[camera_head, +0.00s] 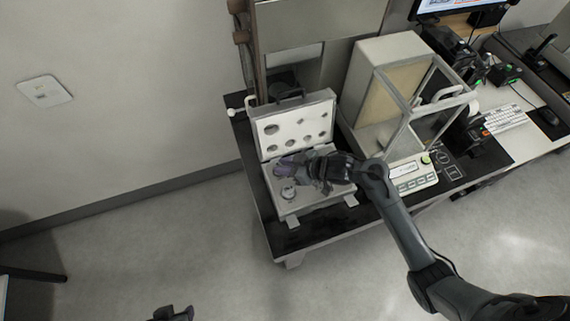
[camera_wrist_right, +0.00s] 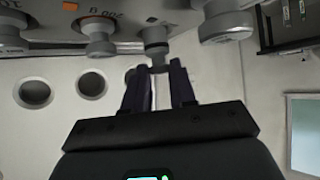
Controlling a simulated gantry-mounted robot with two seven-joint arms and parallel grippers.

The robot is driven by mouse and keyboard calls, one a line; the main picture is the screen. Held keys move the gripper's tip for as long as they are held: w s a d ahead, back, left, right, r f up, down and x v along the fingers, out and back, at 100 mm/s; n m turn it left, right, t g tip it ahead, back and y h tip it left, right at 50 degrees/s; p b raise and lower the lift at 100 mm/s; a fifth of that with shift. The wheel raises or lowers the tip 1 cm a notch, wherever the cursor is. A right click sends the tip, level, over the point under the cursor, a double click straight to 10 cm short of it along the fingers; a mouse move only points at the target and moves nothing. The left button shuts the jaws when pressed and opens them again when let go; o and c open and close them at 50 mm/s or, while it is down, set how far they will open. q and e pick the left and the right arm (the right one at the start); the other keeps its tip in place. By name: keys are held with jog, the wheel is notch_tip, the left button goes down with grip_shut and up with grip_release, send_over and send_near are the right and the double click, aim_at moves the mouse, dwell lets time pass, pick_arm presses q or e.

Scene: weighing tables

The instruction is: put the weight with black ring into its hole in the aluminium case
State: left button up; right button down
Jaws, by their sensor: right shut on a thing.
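The aluminium case (camera_head: 262,190) stands open on the dark table, its lid (camera_head: 291,150) raised at the back. My right gripper (camera_head: 284,168) is over the case's base and covers much of it. In the right wrist view, which is upside down, the right fingers (camera_wrist_right: 158,72) are shut on the knob of a small metal weight with a dark band, the weight with black ring (camera_wrist_right: 155,36). It is upright at the case's surface; whether it is seated in a hole I cannot tell. My left gripper (camera_head: 173,313) is at the bottom edge, empty; its opening is unclear.
Other weights stand near it in the case, a large one (camera_wrist_right: 226,25) and one by an orange mark (camera_wrist_right: 98,34). A balance with a glass draft shield (camera_head: 425,100) stands right of the case. A keyboard (camera_head: 505,118) is farther right.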

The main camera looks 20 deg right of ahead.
jog(key=shift+f+b, duration=0.3)
jog(key=shift+f, duration=0.6)
jog(key=c, duration=0.8)
grip_release()
jog(key=shift+c, duration=0.2)
